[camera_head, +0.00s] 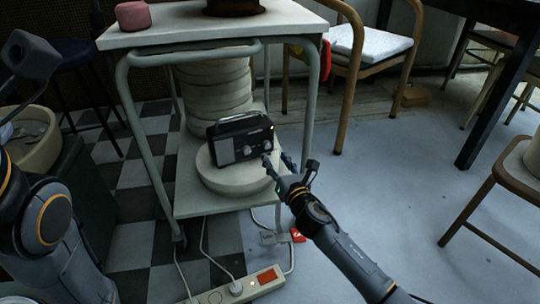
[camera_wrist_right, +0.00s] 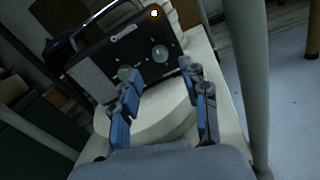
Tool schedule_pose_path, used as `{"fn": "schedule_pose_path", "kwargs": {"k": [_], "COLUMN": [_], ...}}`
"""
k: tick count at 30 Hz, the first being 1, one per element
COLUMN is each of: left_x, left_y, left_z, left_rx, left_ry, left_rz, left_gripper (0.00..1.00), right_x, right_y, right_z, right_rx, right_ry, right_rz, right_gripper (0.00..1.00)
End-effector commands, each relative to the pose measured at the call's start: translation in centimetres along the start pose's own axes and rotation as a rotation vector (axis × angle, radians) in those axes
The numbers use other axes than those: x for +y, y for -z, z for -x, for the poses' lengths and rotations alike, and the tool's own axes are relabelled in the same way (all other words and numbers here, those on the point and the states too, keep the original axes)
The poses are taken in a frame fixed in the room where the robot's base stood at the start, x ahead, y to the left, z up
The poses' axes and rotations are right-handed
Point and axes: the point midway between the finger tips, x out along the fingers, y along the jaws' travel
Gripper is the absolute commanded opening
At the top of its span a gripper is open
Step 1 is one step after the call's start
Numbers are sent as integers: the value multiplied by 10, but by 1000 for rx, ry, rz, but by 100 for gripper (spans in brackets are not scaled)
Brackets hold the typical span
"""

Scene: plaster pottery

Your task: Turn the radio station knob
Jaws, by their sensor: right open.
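A small black radio (camera_head: 240,140) with a carrying handle stands on a round plaster slab (camera_head: 226,180) on the trolley's lower shelf. Its front has a pale speaker panel at the left and round knobs (camera_head: 247,150) at the right. In the right wrist view the radio (camera_wrist_right: 140,52) looks tilted, with a knob (camera_wrist_right: 160,54) on its front. My right gripper (camera_head: 278,162) is by the radio's right front. Its two blue-grey fingers (camera_wrist_right: 162,92) are apart with nothing between them, just short of the radio's front. My left arm shows at the left edge, but its fingertips are not clear.
Plaster discs (camera_head: 215,90) are stacked behind the radio. A power strip (camera_head: 240,287) and cables lie on the floor in front. Chairs stand at the right, with open floor between.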

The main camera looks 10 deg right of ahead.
Motion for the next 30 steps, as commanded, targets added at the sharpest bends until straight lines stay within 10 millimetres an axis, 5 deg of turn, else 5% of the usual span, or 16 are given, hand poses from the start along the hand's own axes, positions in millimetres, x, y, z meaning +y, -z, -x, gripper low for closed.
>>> {"fn": "schedule_pose_path", "kwargs": {"k": [9, 21, 28, 30], "left_x": [5, 6, 6, 6], "left_y": [10, 10, 10, 10], "left_z": [22, 23, 23, 23], "left_rx": [6, 7, 7, 7], "left_ry": [-2, -3, -3, -3], "left_rz": [-1, -1, 0, 0], "left_gripper": [0, 0, 0, 0], "right_x": [0, 0, 0, 0], "right_y": [2, 0, 0, 0], "right_z": [-46, -53, -53, -53], "right_rx": [-1, 0, 0, 0], "right_ry": [0, 0, 0, 0], "right_rz": [-1, 0, 0, 0], "right_gripper": [45, 45, 2, 0]}}
